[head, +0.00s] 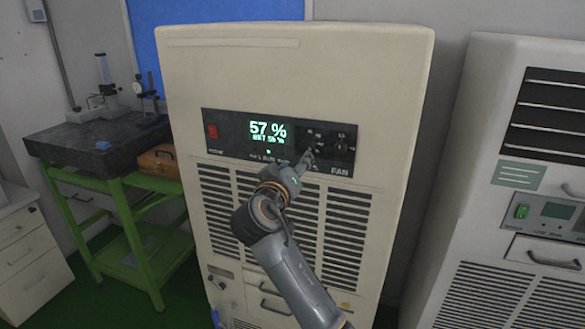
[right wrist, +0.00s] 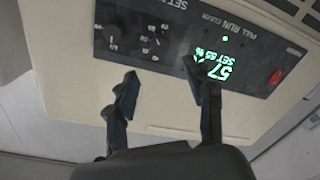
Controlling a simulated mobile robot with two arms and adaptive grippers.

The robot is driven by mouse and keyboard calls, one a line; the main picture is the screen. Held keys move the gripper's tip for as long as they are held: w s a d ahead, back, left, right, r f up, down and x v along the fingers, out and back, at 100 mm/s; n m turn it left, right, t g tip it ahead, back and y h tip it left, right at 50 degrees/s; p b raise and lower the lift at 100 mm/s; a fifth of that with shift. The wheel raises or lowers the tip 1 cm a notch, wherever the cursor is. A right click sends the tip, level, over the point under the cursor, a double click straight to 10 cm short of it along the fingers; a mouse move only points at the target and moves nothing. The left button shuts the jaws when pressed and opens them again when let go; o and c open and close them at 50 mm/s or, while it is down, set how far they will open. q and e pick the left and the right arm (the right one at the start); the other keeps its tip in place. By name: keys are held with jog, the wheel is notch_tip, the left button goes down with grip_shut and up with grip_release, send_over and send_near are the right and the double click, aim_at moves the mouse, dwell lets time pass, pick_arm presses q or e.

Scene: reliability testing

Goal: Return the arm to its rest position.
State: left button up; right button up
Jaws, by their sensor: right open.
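My right arm reaches up from the bottom of the head view. Its gripper (head: 303,163) is in front of the cream cabinet, just below the small controls of the black control panel (head: 232,147). The right wrist view shows the two dark fingers of the gripper (right wrist: 166,92) spread apart with nothing between them. The panel (right wrist: 128,22) shows upside down beyond the fingertips. I cannot tell whether a fingertip touches it. My left gripper is not in view.
The panel carries a green display (head: 267,132) reading 57 %, a red switch (head: 213,131) and a dark knob (head: 343,151). A green-framed bench (head: 135,222) with instruments stands left. Another cream cabinet (head: 478,165) stands right, across a narrow gap.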

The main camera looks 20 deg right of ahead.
jog(key=shift+v, duration=0.85)
notch_tip(320, 180, down, 39)
jog(key=s+n+g+y+b, duration=0.2)
jog(key=s+n+g+y, duration=0.1)
jog(key=n+g+y, duration=0.25)
jog(key=s+f+g+y, duration=0.1)
jog(key=s+f, duration=0.4)
jog(key=f, duration=0.3)
jog(key=s+f+g+y, duration=0.1)
jog(key=s+f, duration=0.4)
jog(key=f, duration=0.4)
jog(key=s+d+f+m+g+y+b, duration=0.1)
jog(key=s+d+f+g, duration=0.2)
jog(key=s+f, duration=1.5)
jog(key=s+d+f+g, duration=0.1)
jog(key=s+f, duration=0.1)
jog(key=s, duration=0.7)
jog(key=s+d+f+m+g+b, duration=0.1)
jog(key=s+d+f, duration=0.1)
jog(key=s, duration=0.8)
jog(key=s+d+f+m+g, duration=0.1)
jog(key=s+f, duration=0.2)
jog(key=s, duration=0.6)
jog(key=shift+s+d+f+y, duration=0.15)
jog(key=shift+s+f+y, duration=0.15)
jog(key=shift+y, duration=0.15)
